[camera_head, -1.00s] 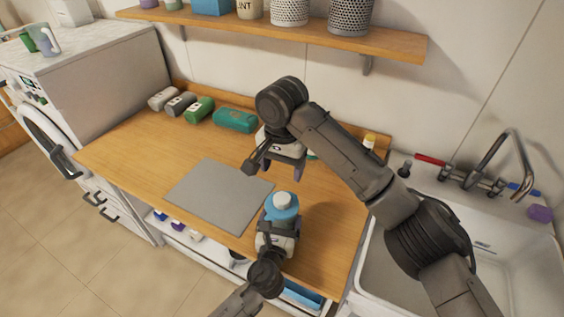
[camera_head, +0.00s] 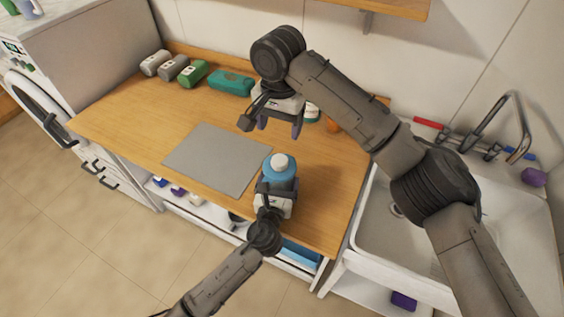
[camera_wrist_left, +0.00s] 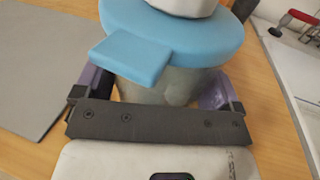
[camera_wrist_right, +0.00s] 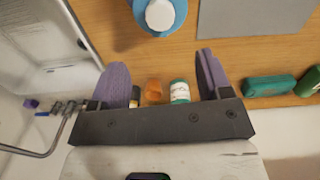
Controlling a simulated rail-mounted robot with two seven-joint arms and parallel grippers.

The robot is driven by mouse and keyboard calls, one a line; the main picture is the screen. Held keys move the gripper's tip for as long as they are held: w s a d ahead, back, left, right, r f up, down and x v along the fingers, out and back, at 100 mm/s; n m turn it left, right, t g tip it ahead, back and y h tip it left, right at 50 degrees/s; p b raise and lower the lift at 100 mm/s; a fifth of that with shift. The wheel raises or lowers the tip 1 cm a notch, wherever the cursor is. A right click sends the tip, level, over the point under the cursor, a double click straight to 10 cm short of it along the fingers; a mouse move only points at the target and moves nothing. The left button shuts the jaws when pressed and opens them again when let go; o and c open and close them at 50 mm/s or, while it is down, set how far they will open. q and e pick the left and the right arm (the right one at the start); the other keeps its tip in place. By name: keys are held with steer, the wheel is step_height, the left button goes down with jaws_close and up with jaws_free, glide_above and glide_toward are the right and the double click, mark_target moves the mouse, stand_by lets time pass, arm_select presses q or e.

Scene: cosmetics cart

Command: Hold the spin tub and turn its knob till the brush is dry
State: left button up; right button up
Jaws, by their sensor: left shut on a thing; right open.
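The spin tub (camera_head: 279,168) stands on the wooden cart top near its front edge, with a blue lid and a white knob (camera_head: 280,160) on top. My left gripper (camera_head: 275,190) is shut on the tub's greyish body from the front. The left wrist view shows purple fingers on both sides of the body (camera_wrist_left: 165,85), under the blue lid (camera_wrist_left: 180,40). My right gripper (camera_head: 281,124) is open and empty, above the cart behind the tub. In the right wrist view the knob (camera_wrist_right: 160,14) lies beyond the open fingers. The brush is not visible; the tub's inside is hidden.
A grey mat (camera_head: 218,158) lies left of the tub. Several rolled or boxed items, with a teal one (camera_head: 231,82), line the back. A sink (camera_head: 400,215) is at right.

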mark_target(279, 160)
steer(key=shift+f, duration=0.1)
step_height(279, 160, down, 12)
steer(key=shift+r, duration=0.1)
stand_by(0.4)
steer(key=shift+c, duration=0.3)
steer(key=c, duration=0.9)
steer(key=shift+o, duration=0.2)
steer(key=shift+n, duration=0.3)
